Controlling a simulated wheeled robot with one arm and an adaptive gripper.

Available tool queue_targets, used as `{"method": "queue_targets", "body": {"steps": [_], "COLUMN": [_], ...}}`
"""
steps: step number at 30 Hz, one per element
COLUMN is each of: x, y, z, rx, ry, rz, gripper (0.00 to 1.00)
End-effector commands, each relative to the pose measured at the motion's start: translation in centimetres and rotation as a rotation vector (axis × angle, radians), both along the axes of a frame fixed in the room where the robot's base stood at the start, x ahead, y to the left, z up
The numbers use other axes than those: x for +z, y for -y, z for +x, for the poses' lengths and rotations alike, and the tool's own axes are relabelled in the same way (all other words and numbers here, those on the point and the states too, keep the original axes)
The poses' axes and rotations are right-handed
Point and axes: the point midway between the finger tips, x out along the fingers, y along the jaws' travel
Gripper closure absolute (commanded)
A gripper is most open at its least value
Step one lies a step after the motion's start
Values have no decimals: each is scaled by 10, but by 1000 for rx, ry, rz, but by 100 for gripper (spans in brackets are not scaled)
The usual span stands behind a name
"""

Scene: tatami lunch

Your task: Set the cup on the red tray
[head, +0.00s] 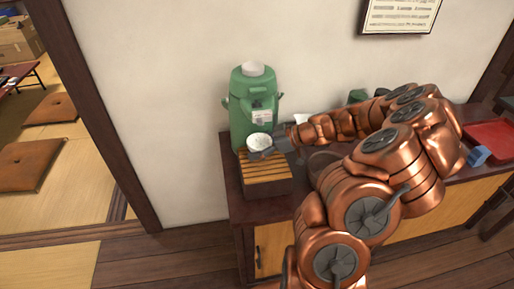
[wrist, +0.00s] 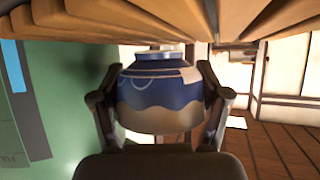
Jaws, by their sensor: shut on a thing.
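The cup (head: 259,142) is white inside and shows its open top in the head view, in front of the green dispenser. In the wrist view, which appears upside down, the cup (wrist: 155,95) is blue with a beige band and sits between both fingers. My gripper (head: 268,152) is shut on the cup; its fingers (wrist: 158,105) press on either side. The cup is upright at the slatted wooden stand (head: 265,182); I cannot tell whether its foot touches the slats. The red tray (head: 492,138) lies on the counter at the far right, partly cut off by the picture edge.
The green dispenser (head: 252,98) stands close behind the cup and fills the left of the wrist view (wrist: 60,110). A small blue object (head: 479,156) lies by the tray's near edge. My arm hides much of the dark counter (head: 240,207) between stand and tray.

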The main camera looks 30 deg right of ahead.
Motion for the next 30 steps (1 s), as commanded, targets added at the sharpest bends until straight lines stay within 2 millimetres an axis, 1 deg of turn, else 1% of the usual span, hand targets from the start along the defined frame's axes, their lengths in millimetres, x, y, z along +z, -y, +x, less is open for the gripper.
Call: {"method": "queue_targets", "body": {"steps": [1,9,10,16,17,30], "x": [-11,-11,-11,-11,-11,-10], "y": [0,0,0,-1,0,-1], "z": [0,0,0,0,0,0], "rx": [0,1,1,1,1,1], "ry": [1,0,0,0,0,-1], "rz": [0,0,-1,0,0,2], "gripper": [72,72,23,2,0,0]}}
